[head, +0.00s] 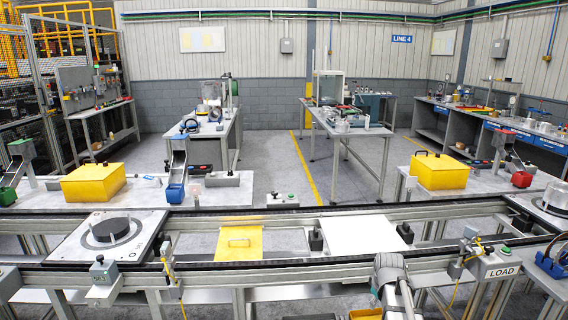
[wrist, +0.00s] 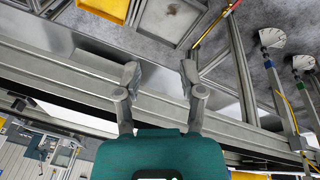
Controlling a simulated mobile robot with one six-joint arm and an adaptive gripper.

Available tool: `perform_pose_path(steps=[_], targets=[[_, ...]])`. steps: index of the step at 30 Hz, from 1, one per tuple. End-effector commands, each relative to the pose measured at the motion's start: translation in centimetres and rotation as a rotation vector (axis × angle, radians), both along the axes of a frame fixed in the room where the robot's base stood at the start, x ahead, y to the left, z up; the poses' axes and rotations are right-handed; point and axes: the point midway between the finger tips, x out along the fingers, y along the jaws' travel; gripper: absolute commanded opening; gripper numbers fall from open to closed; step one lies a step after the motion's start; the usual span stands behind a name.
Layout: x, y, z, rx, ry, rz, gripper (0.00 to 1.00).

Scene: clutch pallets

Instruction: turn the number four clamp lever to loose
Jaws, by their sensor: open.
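My gripper (wrist: 160,78) is open and empty in the wrist view, its two fingers apart in front of a grey metal rail (wrist: 85,72). At the right of that view are two white fan-shaped plates on posts, one with a blue band (wrist: 272,38) and one with a green band (wrist: 303,62). I cannot tell whether either belongs to a clamp lever, and I can read no number four. In the head view my arm (head: 391,275) rises at the bottom centre-right, in front of the conveyor; its fingertips cannot be made out there.
Yellow boxes (head: 94,181) and (head: 438,170) stand behind. A LOAD-labelled box (head: 497,265) is at the front right. Open floor lies beyond.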

Motion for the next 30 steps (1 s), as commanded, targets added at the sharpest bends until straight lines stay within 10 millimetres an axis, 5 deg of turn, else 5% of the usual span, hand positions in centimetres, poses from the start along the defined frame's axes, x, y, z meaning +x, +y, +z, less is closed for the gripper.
perform_pose_path(steps=[6,15,30], targets=[[-6.3,6.0,-0.3,0.072,0.091,-0.212,0.51],[-13.1,11.3,-0.4,0.110,0.198,-0.478,0.51],[-14.7,12.4,-0.4,0.112,0.228,-0.560,0.51]])
